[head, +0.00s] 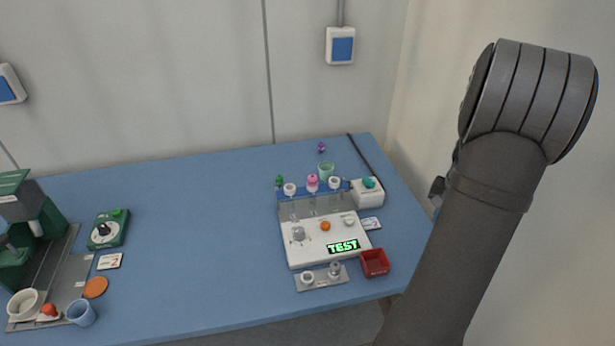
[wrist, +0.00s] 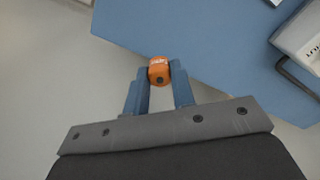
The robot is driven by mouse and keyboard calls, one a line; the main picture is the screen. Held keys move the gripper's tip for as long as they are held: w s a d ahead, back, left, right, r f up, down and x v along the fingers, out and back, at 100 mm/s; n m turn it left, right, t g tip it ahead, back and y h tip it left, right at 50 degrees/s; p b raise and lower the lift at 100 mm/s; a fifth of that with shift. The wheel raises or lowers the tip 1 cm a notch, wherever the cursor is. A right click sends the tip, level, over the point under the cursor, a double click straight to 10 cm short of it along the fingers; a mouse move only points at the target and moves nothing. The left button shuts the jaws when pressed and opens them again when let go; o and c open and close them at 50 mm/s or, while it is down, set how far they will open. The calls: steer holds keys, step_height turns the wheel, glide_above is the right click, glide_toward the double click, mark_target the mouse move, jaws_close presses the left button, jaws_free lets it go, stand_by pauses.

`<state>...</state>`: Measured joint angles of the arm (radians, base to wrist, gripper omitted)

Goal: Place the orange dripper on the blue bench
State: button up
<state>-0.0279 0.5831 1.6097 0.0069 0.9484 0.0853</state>
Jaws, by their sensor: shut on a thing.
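The orange dripper (wrist: 159,71), a small rounded piece with pale marking and a dark spot, is between the two blue fingers of my gripper (wrist: 160,80) in the wrist view. My gripper is shut on it. In that view the dripper overlaps the edge of the blue bench (wrist: 190,30), with pale floor on the near side. I cannot tell its height above the bench. The bench (head: 200,220) fills the middle of the head view. There my arm rises at the right, and the fingers and dripper are not clearly visible.
A white instrument (head: 300,254) with a green TEST display stands on the bench's right half, near a red tray (head: 375,263). The bench between is clear.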

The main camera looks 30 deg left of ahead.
steer(key=s+a+r+m, duration=0.3)
steer(key=a+r+m, duration=0.1)
steer(key=a, duration=0.5)
steer(key=s+a+r+m, duration=0.3)
steer(key=a+r+m, duration=0.2)
steer(key=a, duration=0.5)
steer(key=s+a+r+m, duration=0.3)
steer(key=a+r+m, duration=0.1)
steer(key=a, duration=0.6)
steer(key=shift+s+r+m, duration=0.25)
steer(key=shift+r+m, duration=0.05)
steer(key=shift+r, duration=0.6)
steer(key=s+a+f, duration=0.1)
steer(key=a+f, duration=0.1)
steer(key=a, duration=0.1)
steer(key=s+a+f, duration=0.1)
steer(key=a+f, duration=0.1)
steer(key=a, duration=0.2)
steer(key=s+a+f, duration=0.1)
steer(key=a+f, duration=0.2)
steer(key=a, duration=0.1)
step_height(320, 180, down, 2)
steer(key=shift+a+f, duration=0.1)
steer(key=shift+f, duration=0.7)
steer(key=shift+f, duration=0.15)
